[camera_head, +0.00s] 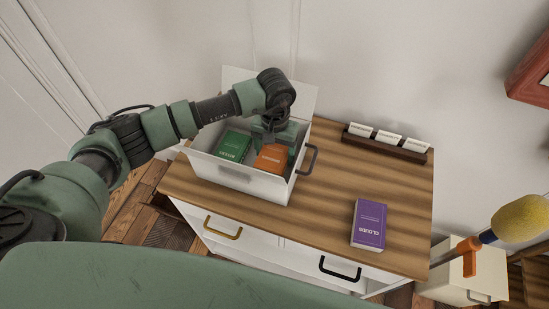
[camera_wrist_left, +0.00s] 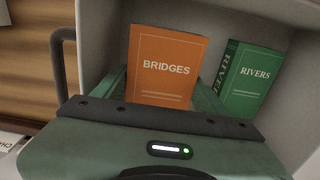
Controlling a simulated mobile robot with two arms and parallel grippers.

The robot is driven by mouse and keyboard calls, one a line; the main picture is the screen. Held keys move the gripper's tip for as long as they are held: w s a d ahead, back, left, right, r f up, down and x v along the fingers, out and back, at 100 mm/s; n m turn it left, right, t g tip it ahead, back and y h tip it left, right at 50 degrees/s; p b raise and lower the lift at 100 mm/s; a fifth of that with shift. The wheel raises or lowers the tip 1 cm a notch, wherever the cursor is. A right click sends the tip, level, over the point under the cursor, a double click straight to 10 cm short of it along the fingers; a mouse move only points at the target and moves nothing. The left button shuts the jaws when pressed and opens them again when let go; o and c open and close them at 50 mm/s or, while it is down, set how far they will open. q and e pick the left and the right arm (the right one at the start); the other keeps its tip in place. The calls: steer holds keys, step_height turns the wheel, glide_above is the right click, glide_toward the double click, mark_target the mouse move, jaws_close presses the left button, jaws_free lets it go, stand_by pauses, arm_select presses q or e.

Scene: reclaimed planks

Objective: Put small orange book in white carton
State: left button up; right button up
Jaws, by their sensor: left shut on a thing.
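The small orange book (camera_head: 271,158) is inside the white carton (camera_head: 240,180), at its right side in the head view. In the left wrist view the orange book (camera_wrist_left: 162,62) reads BRIDGES and stands between my gripper's fingers. My left gripper (camera_head: 272,142) reaches down into the carton from above and is shut on the orange book. Whether the book touches the carton floor is hidden. The carton (camera_wrist_left: 100,40) is open, with its lid raised at the back. My right gripper is not in view.
A green book (camera_head: 233,146) lies in the carton's left part; it reads RIVERS in the left wrist view (camera_wrist_left: 245,80). A purple book (camera_head: 369,224) lies on the wooden cabinet top (camera_head: 330,190). A dark holder with white cards (camera_head: 385,142) stands at the back right.

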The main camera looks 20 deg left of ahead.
mark_target(275, 160)
arm_select(q)
step_height(275, 160, down, 4)
steer(key=shift+r+p, duration=0.2)
steer(key=shift+p, duration=0.2)
steer(key=shift+f, duration=0.3)
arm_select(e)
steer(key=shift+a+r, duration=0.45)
arm_select(q)
steer(key=shift+f, duration=0.15)
steer(key=o, duration=1.3)
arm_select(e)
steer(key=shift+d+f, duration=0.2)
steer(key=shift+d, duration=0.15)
